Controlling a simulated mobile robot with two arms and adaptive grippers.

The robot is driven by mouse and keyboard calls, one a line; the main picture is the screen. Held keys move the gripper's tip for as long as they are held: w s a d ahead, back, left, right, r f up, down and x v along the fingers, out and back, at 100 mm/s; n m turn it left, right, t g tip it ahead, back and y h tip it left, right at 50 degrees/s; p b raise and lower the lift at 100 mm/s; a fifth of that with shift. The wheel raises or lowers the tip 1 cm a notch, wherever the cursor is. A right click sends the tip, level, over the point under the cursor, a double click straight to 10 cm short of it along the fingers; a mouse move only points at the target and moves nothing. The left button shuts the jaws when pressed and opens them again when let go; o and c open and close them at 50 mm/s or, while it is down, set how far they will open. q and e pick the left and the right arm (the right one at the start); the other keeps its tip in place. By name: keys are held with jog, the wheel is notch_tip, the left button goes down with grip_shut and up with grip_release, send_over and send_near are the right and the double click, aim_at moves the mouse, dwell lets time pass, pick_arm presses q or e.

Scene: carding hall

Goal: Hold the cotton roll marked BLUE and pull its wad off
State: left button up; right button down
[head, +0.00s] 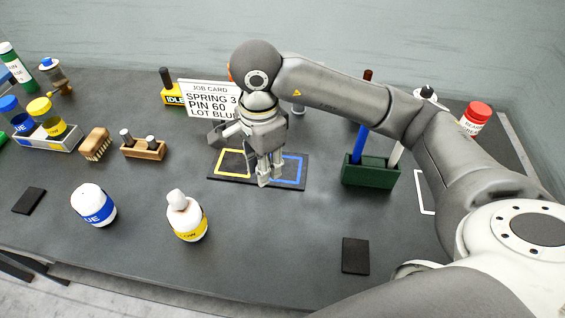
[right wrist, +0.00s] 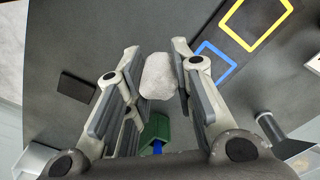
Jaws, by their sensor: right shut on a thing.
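The cotton roll with the blue band (head: 95,209), its label partly turned so that "UE" shows, stands at the front left of the table. Its white top is rounded, and no wad shows on it. My right gripper (head: 267,181) is pointed down over the dark mat, near the blue square. In the right wrist view it is shut on a white wad (right wrist: 158,77), which sits between its finger pads. The wad is hard to make out in the head view. The roll with the yellow band (head: 188,221) stands to the right of the blue one, with a white wad on top. My left gripper is not in view.
The mat (head: 212,175) bears a yellow and a blue square. A green holder (head: 370,174) with upright tools stands right of it. A job card (head: 208,99) reading "LOT BLUE" stands behind. Dark pads (head: 28,200) and (head: 355,255) lie at the front. The front middle is clear.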

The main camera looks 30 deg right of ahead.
jog(key=w+d+f+p, duration=0.2)
jog(key=w+d+f, duration=0.1)
jog(key=w+d, duration=0.2)
jog(key=p, duration=0.2)
send_over(283, 168)
jog(key=f, duration=0.5)
jog(key=shift+s+a, duration=0.35)
jog(key=shift+a, duration=0.05)
jog(key=shift+w+d+f, duration=0.25)
jog(key=shift+w+f, duration=0.05)
jog(key=shift+f, duration=0.2)
jog(key=shift+d+f+p, duration=0.1)
jog(key=shift+f+p, duration=0.25)
notch_tip(283, 168, down, 2)
jog(key=shift+f+p, duration=0.1)
jog(key=shift+p, duration=0.45)
jog(key=shift+f, duration=0.15)
jog(key=shift+f, duration=0.1)
